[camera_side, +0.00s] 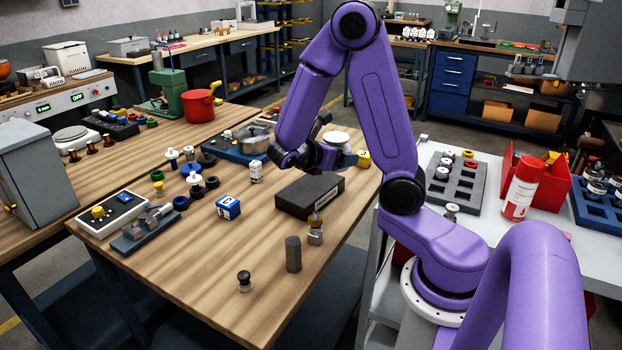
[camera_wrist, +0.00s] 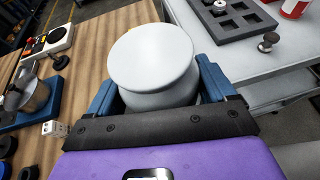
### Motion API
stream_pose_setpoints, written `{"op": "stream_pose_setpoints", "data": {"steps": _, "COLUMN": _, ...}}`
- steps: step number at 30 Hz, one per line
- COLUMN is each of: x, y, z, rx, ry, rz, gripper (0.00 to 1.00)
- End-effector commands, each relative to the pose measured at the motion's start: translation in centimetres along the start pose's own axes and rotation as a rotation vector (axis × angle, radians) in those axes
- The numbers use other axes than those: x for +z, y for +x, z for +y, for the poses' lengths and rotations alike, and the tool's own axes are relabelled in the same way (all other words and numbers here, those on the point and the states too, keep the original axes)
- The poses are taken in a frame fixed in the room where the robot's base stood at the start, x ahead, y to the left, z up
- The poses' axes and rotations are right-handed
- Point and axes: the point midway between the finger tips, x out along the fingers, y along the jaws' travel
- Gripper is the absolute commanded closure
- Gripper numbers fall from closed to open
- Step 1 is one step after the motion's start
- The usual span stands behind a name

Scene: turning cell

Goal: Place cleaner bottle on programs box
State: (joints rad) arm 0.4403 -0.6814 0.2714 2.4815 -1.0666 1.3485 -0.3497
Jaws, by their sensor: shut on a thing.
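My gripper (camera_side: 343,158) has its blue fingers shut on a white, wide, round-topped container (camera_wrist: 155,65). Its pale top also shows in the side view (camera_side: 336,138), while most of its body is hidden. No label on it can be read, so I cannot tell whether it is the cleaner bottle. A red and white bottle (camera_side: 521,188) stands upright on the right table, away from my gripper. A flat dark box (camera_side: 310,195) with a pale label lies on the wooden table, nearer the side camera than my gripper. It may be the programs box, but its label is unreadable.
A steel pot (camera_side: 252,140) is near the gripper. A grey tray (camera_side: 455,182) and a red bin (camera_side: 555,181) occupy the right table. The wooden table's front is mostly clear.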

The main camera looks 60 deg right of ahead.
Motion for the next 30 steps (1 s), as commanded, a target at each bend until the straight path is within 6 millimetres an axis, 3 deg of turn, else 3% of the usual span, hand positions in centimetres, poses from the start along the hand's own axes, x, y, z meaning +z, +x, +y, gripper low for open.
{"op": "stream_pose_setpoints", "data": {"steps": 10, "x": -1.9, "y": 3.3, "z": 6.0, "rx": -0.002, "ry": 0.001, "rz": -0.002, "gripper": 0.67}}
{"op": "stream_pose_setpoints", "data": {"steps": 21, "x": -5.5, "y": 6.2, "z": 9.2, "rx": -0.001, "ry": -0.001, "rz": -0.002, "gripper": 0.67}}
{"op": "stream_pose_setpoints", "data": {"steps": 30, "x": -6.7, "y": 7.2, "z": 10.4, "rx": 0.000, "ry": 0.000, "rz": -0.002, "gripper": 0.67}}
